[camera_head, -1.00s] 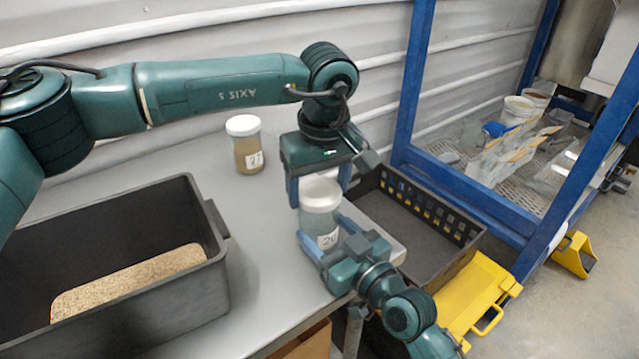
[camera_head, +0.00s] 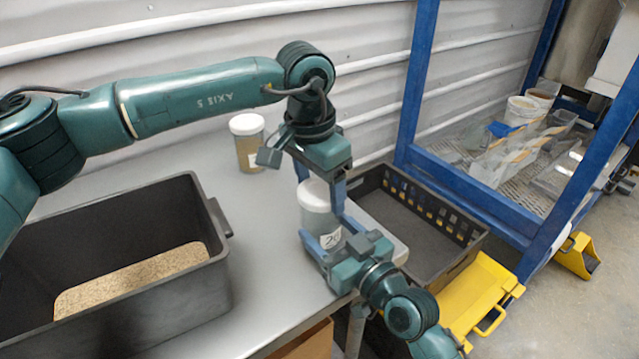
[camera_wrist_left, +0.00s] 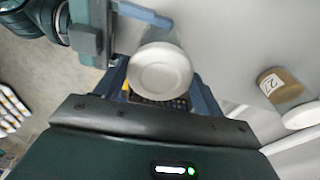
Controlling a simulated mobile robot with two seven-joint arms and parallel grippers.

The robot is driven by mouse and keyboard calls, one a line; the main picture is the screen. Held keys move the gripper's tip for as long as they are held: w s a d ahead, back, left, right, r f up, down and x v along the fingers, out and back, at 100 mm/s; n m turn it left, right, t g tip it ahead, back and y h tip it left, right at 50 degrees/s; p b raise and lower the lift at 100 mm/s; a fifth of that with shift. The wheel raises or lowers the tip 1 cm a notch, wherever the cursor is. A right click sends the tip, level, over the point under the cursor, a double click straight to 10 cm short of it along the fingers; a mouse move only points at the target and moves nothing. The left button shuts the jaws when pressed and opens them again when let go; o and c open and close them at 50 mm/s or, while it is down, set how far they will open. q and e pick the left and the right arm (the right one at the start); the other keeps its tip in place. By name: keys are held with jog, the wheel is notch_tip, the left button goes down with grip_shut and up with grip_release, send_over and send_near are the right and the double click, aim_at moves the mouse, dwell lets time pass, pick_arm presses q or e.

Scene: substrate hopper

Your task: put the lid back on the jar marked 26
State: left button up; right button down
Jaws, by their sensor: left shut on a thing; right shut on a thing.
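The jar (camera_head: 312,222), clear with a white label, stands upright near the bench's right end. The label is partly covered by my right gripper; only its first digit, 2, reads clearly. The white lid (camera_head: 315,194) sits on top of the jar; I cannot tell whether it is fully seated. My left gripper (camera_head: 320,190) comes from above and is shut on the lid, a finger on either side. The lid also shows between the fingers in the left wrist view (camera_wrist_left: 160,72). My right gripper (camera_head: 325,232) is shut around the jar's body from the front.
A second white-lidded jar (camera_head: 249,150) with brown contents stands behind; its label reads 27 in the left wrist view (camera_wrist_left: 270,83). A black bin (camera_head: 215,255) of grainy substrate is at left. A black crate (camera_head: 440,262) and blue frame (camera_head: 405,125) are at right.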

pick_arm(q)
jog(key=o, duration=0.9)
jog(key=shift+o, duration=0.2)
jog(key=shift+r, duration=0.1)
jog(key=shift+r, duration=2.15)
jog(key=shift+c, duration=0.4)
